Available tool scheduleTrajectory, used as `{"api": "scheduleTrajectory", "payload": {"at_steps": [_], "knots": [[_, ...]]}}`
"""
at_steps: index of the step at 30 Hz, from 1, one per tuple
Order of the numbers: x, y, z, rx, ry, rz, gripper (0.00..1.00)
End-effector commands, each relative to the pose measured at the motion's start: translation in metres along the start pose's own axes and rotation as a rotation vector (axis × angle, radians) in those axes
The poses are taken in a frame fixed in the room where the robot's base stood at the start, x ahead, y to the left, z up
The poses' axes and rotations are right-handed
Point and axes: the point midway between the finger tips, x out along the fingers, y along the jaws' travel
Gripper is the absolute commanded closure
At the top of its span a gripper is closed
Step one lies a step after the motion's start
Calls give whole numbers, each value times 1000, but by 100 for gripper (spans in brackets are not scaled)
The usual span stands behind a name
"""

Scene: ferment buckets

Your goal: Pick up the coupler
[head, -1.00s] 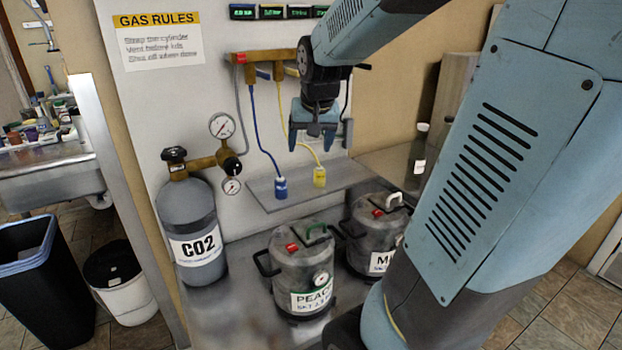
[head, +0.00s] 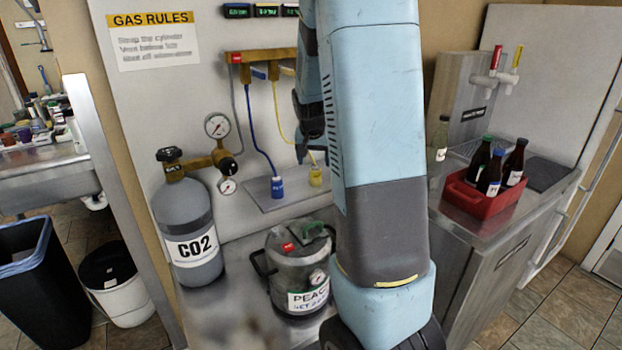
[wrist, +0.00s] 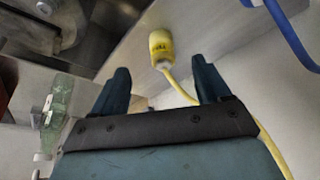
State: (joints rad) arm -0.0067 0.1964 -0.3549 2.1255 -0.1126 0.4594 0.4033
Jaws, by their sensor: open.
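A yellow coupler (head: 315,177) stands on the grey shelf (head: 262,203) at the wall panel, with a yellow hose rising from it. A blue coupler (head: 277,188) on a blue hose stands to its left. In the wrist view the yellow coupler (wrist: 161,44) lies beyond my gripper (wrist: 161,76), lined up with the gap between the fingers. My gripper is open and empty, and its fingers do not touch the coupler. In the head view my gripper (head: 302,148) is just above and left of the yellow coupler, and my arm hides part of it.
A CO2 cylinder (head: 187,232) with gauges stands left of the shelf. A keg labelled PEACH (head: 297,272) stands in front of it. A red crate (head: 480,205) of bottles sits on the counter at right. The yellow hose (wrist: 180,88) runs past the right finger.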

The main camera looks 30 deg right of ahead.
Motion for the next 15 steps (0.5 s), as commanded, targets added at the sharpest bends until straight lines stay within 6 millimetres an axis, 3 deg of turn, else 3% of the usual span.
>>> {"api": "scheduleTrajectory", "payload": {"at_steps": [6,15], "knots": [[33,1,0,1,-2,2,24],[50,0,-1,0,0,0,24]]}}
